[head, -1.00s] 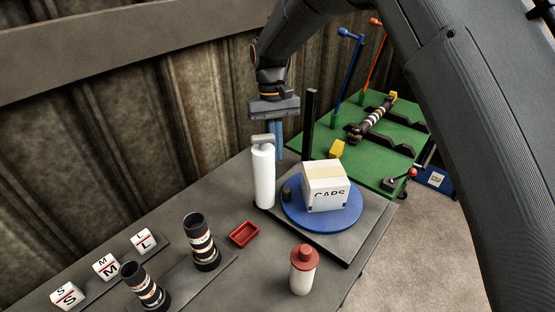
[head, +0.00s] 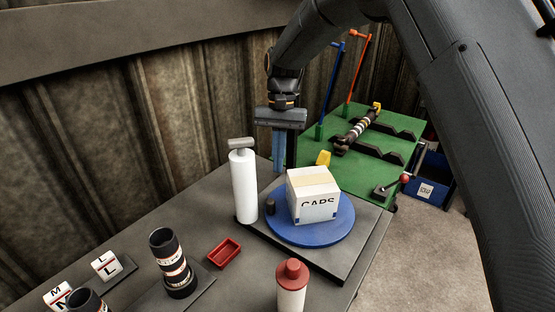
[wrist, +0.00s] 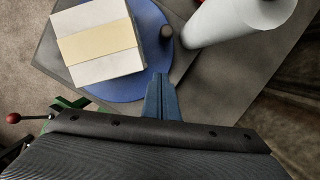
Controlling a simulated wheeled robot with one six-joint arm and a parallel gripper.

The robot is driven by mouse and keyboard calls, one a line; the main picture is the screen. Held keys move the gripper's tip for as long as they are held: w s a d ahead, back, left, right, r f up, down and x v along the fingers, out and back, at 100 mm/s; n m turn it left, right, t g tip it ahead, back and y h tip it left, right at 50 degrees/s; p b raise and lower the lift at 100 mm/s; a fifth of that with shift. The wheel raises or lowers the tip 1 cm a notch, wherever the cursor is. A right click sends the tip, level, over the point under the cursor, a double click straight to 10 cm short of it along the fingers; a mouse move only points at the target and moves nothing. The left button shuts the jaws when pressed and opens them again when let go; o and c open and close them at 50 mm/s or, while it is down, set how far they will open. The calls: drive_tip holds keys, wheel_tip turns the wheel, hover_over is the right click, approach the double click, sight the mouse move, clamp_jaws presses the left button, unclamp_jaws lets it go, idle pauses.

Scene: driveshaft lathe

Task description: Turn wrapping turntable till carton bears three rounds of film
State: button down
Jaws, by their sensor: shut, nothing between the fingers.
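The white carton (head: 314,212) with a pale tape band and "CAPS" print sits on the blue turntable (head: 335,235). No film wrap can be made out on it. A short dark peg (head: 270,207) stands on the turntable's left part; it also shows in the wrist view (wrist: 166,32). The white film roll (head: 243,188) stands upright left of the turntable. My gripper (head: 279,168) is shut and empty, behind the peg and carton in the head view. In the wrist view its blue fingers (wrist: 160,80) are just below the peg, apart from it in the picture.
A red-capped bottle (head: 291,285), red tray (head: 224,252) and black cylinder (head: 172,262) stand in front. A green bench (head: 365,185) with a shaft lies behind right.

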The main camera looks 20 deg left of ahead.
sight(276, 199)
drive_tip(key=p+x, duration=0.2)
drive_tip(key=x, duration=0.5)
drive_tip(key=shift+s+r, duration=0.1)
drive_tip(key=shift+s+d+r+p, duration=0.1)
drive_tip(key=shift+s+p, duration=0.3)
drive_tip(key=shift+s, duration=0.2)
drive_tip(key=shift+s+d+r+p, duration=0.1)
drive_tip(key=shift+s+p, duration=0.3)
drive_tip(key=shift+s, duration=0.2)
drive_tip(key=shift+s+f+p, duration=0.15)
drive_tip(key=shift+s+p, duration=0.15)
drive_tip(key=shift+s, duration=0.35)
drive_tip(key=shift+d, duration=0.15)
